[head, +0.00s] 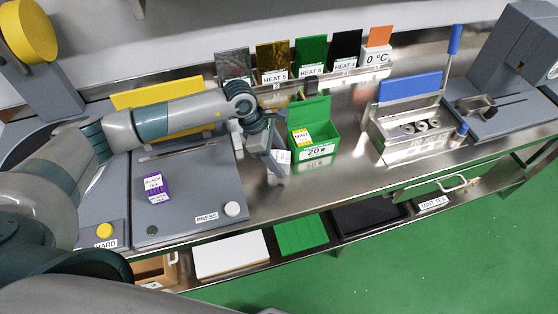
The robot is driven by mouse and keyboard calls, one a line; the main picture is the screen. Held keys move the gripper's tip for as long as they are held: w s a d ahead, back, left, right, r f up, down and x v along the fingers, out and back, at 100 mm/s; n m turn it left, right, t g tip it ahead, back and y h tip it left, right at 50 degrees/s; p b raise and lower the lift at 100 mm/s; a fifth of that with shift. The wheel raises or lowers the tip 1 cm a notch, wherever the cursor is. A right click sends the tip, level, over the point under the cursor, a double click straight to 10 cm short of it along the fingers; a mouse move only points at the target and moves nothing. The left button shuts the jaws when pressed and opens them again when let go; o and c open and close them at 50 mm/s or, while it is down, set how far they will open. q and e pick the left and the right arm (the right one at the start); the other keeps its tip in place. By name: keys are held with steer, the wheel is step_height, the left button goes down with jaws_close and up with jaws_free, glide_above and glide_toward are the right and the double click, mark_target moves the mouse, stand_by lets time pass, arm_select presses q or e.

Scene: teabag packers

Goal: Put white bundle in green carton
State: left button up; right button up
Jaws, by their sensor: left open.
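The green carton (324,143) stands open on the steel counter, its lid raised at the back and a "20" label on its front. A yellow-and-white packet marked "MINT" (300,136) shows at its left inside. My left gripper (277,168) is open, pointing down just left of the carton. A small white piece with print (282,156) shows at the gripper, by the carton's left side; I cannot tell whether it is the white bundle or a label. Another white patch (237,136) is partly hidden behind my left wrist. My right gripper is out of view.
A purple "BLACK TEA" bundle (155,188) lies on the grey press plate (190,205). Upright coloured plates (310,55) line the back. A blue-handled steel rack (410,125) stands right of the carton. Bare counter (345,165) lies in front of the carton.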

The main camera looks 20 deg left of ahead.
mark_target(283, 156)
arm_select(q)
steer(key=shift+c, duration=0.6)
steer(key=c, duration=1.1)
steer(key=shift+r, duration=0.15)
steer(key=shift+r+b, duration=0.6)
steer(key=shift+b, duration=0.1)
step_height(283, 156, up, 2)
steer(key=shift+b, duration=0.8)
steer(key=s+d+r+b, duration=0.2)
steer(key=d+r+b, duration=0.3)
steer(key=d, duration=0.6)
steer(key=shift+d+r, duration=0.25)
steer(key=shift+r, duration=1.05)
